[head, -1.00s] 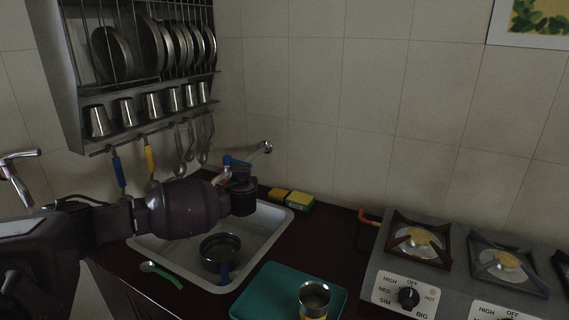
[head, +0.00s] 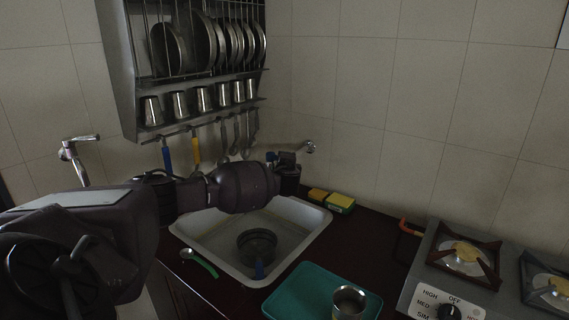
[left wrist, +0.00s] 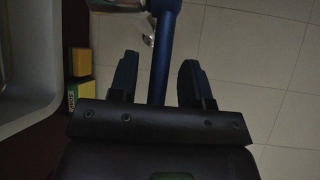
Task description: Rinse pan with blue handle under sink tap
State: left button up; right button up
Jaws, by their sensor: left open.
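The dark round pan (head: 257,246) sits in the white sink (head: 318,222), its short blue handle (head: 259,270) toward the front rim. The tap (head: 310,147) comes from the wall above the sink's back; my gripper partly hides it. My left gripper (head: 288,168) is at the tap, above the sink's back part. In the left wrist view, a blue tap lever (left wrist: 163,40) runs between the spread fingers of my left gripper (left wrist: 156,70), with gaps on both sides. The tap's metal body (left wrist: 116,4) shows at the top. I see no running water. My right gripper is not in view.
Yellow-green sponges (head: 341,203) lie right of the sink. A green-handled spoon (head: 200,262) lies at its front left. A teal tray (head: 300,290) with a metal cup (head: 349,301) and a stove (head: 440,262) stand right. A dish rack (head: 200,95) hangs above.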

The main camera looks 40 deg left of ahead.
pick_arm(q)
jog(key=shift+w+a+f, duration=0.1)
jog(key=shift+w+a, duration=0.35)
grip_shut()
